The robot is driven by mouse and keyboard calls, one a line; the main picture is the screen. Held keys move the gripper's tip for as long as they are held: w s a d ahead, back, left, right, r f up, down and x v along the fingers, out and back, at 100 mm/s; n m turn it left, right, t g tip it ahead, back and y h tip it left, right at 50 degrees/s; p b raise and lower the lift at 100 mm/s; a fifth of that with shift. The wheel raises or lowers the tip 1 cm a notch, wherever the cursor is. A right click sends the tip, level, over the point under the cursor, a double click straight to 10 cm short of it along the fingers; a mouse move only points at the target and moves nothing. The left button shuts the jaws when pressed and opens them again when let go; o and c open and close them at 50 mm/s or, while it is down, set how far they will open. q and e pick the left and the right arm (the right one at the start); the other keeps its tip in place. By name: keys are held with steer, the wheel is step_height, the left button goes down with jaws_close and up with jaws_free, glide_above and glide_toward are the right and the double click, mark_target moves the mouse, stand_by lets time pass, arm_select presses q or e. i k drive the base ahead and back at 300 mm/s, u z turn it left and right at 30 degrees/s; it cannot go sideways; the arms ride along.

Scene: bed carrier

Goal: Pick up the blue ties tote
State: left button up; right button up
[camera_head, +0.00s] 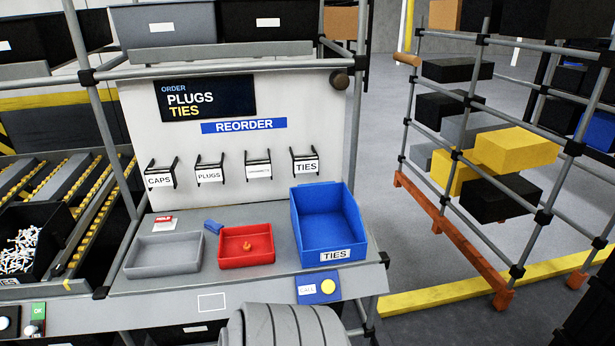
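The blue ties tote (305,240) stands upright at the right end of the grey workbench. It is an open bin with a white TIES label on its front wall, and its visible inside looks empty. Its right side is close to the bench's right edge. Neither of my grippers shows in the head view, so their positions relative to the tote cannot be told.
A red tray (232,262) with a small orange piece is left of the tote, then a grey tray (140,264). A blue call panel (309,293) is in front. A back panel (220,215) with labelled hooks stands behind. A rack (440,216) is at right.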

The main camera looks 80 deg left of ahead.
mark_target(327, 222)
steer(key=u, duration=0.9)
steer(key=i, duration=0.9)
steer(key=u, duration=0.85)
